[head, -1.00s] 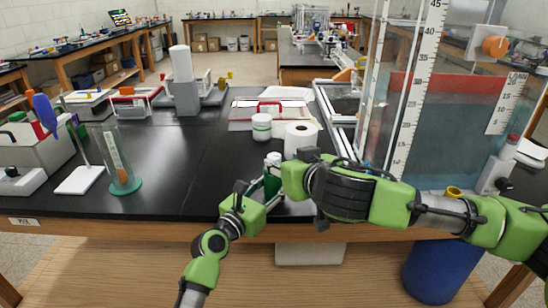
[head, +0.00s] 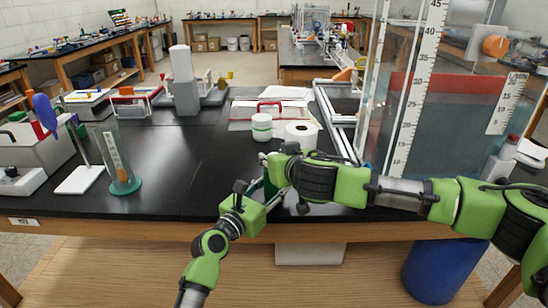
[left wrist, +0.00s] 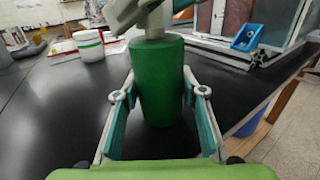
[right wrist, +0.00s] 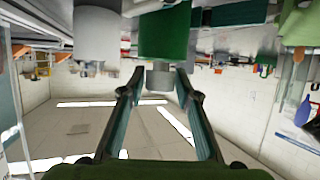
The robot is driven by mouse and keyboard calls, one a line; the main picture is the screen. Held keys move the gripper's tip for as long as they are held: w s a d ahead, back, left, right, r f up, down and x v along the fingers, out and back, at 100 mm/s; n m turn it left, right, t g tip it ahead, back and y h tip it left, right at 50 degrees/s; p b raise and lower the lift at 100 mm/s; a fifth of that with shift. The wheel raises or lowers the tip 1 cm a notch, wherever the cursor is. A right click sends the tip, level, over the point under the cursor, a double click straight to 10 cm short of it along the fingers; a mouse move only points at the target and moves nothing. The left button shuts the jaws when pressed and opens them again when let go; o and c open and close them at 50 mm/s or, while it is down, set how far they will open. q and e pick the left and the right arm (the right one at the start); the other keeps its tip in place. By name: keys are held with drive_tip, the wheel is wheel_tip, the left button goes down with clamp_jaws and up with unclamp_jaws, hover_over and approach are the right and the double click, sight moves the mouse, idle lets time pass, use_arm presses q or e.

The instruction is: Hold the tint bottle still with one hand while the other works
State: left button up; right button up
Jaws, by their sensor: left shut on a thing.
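The tint bottle is dark green with a pale cap and stands upright near the bench's front edge. In the left wrist view the bottle (left wrist: 161,85) is between the fingers of my left gripper (left wrist: 159,95), which is shut on its body. In the head view my arms mostly hide it. My right gripper (right wrist: 160,85) is at the top of the bottle. The right wrist view is upside down and shows the bottle's green body (right wrist: 164,32) and its pale cap (right wrist: 160,77) between the right fingers, which stand apart with slight gaps beside the cap.
A white jar with a green band (head: 262,127) and a white roll (head: 301,133) stand behind the bottle. A tall water tank with a scale (head: 445,120) is at the right. A stand with a clear vessel (head: 118,165) is at the left. The black bench between is clear.

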drive_tip(key=c, duration=0.6)
drive_tip(key=shift+o, duration=0.2)
drive_tip(key=shift+f+n+y, duration=0.15)
drive_tip(key=shift+n+y, duration=0.15)
drive_tip(key=shift+y, duration=0.1)
drive_tip(key=shift+n+g+y, duration=0.5)
drive_tip(key=shift+n+y, duration=0.2)
drive_tip(key=shift+s+a+f+n+g+y, duration=0.1)
drive_tip(key=shift+s+n+g+y, duration=0.05)
drive_tip(key=shift+n+g+y, duration=0.7)
drive_tip(key=shift+n+y, duration=0.35)
drive_tip(key=o, duration=1.2)
drive_tip(key=shift+r, duration=0.2)
drive_tip(key=shift+c, duration=0.2)
